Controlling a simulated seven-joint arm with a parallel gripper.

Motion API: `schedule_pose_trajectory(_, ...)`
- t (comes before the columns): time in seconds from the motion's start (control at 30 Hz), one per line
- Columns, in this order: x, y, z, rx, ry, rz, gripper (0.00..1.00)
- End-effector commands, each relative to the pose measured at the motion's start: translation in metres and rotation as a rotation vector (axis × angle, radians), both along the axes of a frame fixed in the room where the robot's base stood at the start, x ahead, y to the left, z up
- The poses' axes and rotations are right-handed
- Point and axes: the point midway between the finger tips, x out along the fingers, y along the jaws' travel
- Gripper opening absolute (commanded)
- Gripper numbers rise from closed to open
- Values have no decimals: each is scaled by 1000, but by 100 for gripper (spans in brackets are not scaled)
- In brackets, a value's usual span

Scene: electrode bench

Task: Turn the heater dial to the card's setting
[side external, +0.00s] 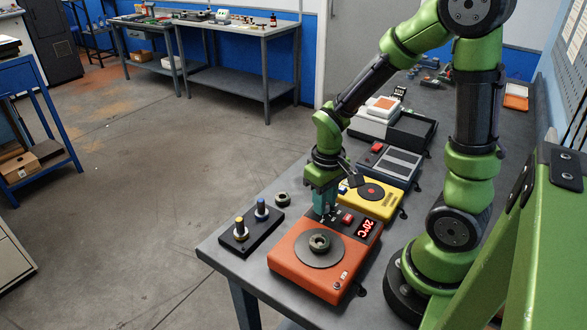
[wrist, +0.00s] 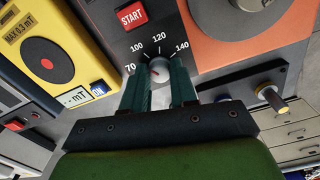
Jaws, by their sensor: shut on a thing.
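The heater (side external: 283,252) is an orange box with a round dark plate (side external: 330,256) and a display (side external: 369,227) reading 20°C. Its dark control panel carries a red START button (wrist: 131,16) and the heater dial (wrist: 158,69), with 70, 100, 120 and 140 printed around the dial. My gripper (wrist: 159,85) points down at the panel, its two fingers on either side of the dial and shut on it. In the side external view my gripper (side external: 328,214) hides the dial. The dial's exact pointer direction is hard to read. I cannot make out a setting card.
A yellow device (side external: 377,203) marked MAX 0.3 mT stands just beyond the heater. A black block (side external: 237,244) with blue and yellow capped posts and a dark ring (side external: 282,199) lie on the left. Further back are a dark device (side external: 388,163) and a white device (side external: 371,123).

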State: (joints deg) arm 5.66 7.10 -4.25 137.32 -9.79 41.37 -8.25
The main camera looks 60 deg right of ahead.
Motion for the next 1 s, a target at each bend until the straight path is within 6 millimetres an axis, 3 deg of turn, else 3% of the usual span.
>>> schedule_pose_trajectory(0.3,0,0,1,1,-1,-121,0)
schedule_pose_trajectory(0.8,1,0,1,0,-2,-141,0)
schedule_pose_trajectory(0.83,1,0,1,0,-2,-141,29)
schedule_pose_trajectory(1.0,0,0,1,0,-1,-140,53)
